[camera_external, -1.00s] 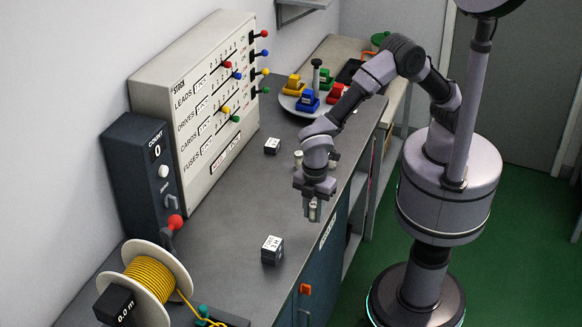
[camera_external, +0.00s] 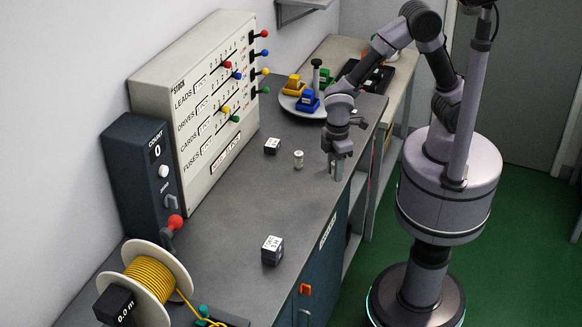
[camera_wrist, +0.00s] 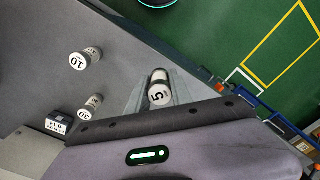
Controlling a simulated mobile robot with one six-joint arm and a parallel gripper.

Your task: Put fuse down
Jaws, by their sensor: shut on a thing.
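My gripper (camera_external: 338,172) is shut on a pale cylindrical fuse marked 5 (camera_wrist: 158,93), upright between its fingers in the wrist view. It is over the grey bench top near its front edge. I cannot tell whether the fuse touches the bench. A fuse marked 30 (camera_wrist: 90,106) stands on the bench to the left of my gripper; it also shows in the external view (camera_external: 298,159). A fuse marked 10 (camera_wrist: 86,57) stands farther along the bench in the wrist view; my gripper mostly or wholly hides it in the external view.
A small dark labelled block (camera_external: 272,146) sits near the switch panel (camera_external: 195,95). Another dark block (camera_external: 272,250) is nearer the camera. The bench between the two dark blocks is clear.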

